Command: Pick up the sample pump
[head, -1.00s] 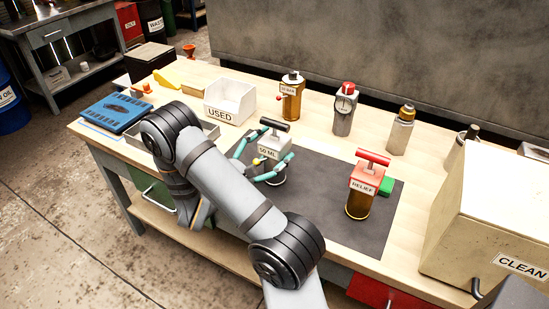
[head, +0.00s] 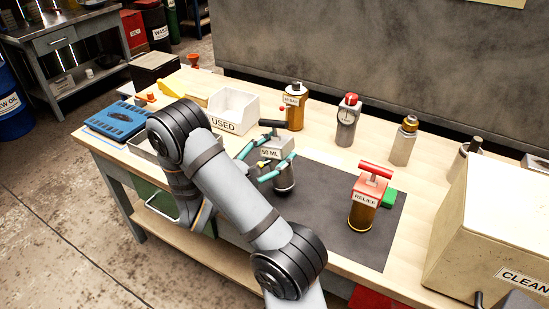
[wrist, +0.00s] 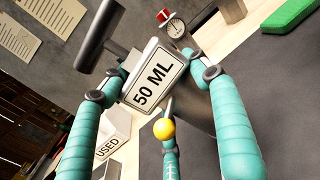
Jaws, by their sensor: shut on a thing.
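The sample pump, a grey-metal cylinder with a white "50 ML" label and a dark T-handle, shows in the head view (head: 284,177) above the dark mat. In the wrist view its label plate (wrist: 154,78) fills the middle, with the dark handle at upper left. My gripper (head: 268,172) has teal fingers closed around the pump's body just under the label. In the wrist view the teal fingers (wrist: 165,105) flank the pump, with a yellow ball in front. The pump appears slightly raised; its clearance over the mat is hard to judge.
A red-handled "RELIEF" pump (head: 364,204) stands to the right on the mat (head: 322,222), beside a green block (head: 389,198). A white "USED" bin (head: 222,126) and several bottles and gauges stand behind. A large "CLEAN" box (head: 490,235) is at right.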

